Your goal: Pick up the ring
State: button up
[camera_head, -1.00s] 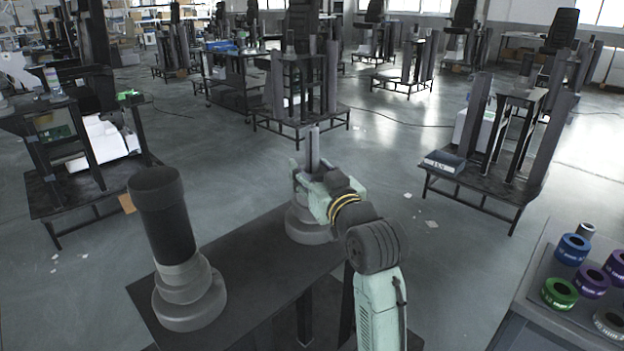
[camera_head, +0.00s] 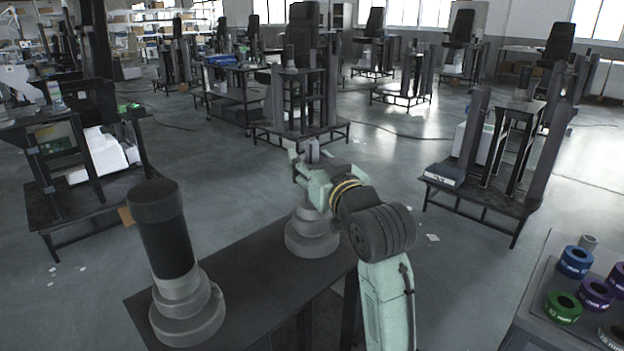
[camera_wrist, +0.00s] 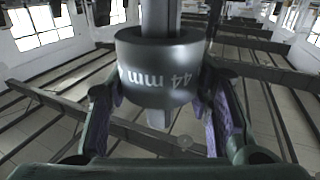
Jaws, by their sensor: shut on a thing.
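The ring (camera_wrist: 160,75) is dark grey, marked "44 mm", and sits around a grey post (camera_wrist: 160,18) in the wrist view. My gripper (camera_wrist: 162,95) has one finger on each side of the ring and is shut on it. A short grey end of the post shows below the ring in that picture. In the head view my gripper (camera_head: 312,168) is at the upper part of the post (camera_head: 312,150), above its round stepped grey base (camera_head: 312,241). The ring is mostly hidden by the gripper there.
A second stepped base with a tall black column (camera_head: 165,235) stands at the left of the dark table (camera_head: 250,290). A side table at the right holds several coloured rings, one green (camera_head: 563,307). Other workstations stand farther back with open floor between.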

notch_tip(320, 180, up, 13)
jog(key=shift+r+b, duration=0.1)
jog(key=shift+b, duration=0.6)
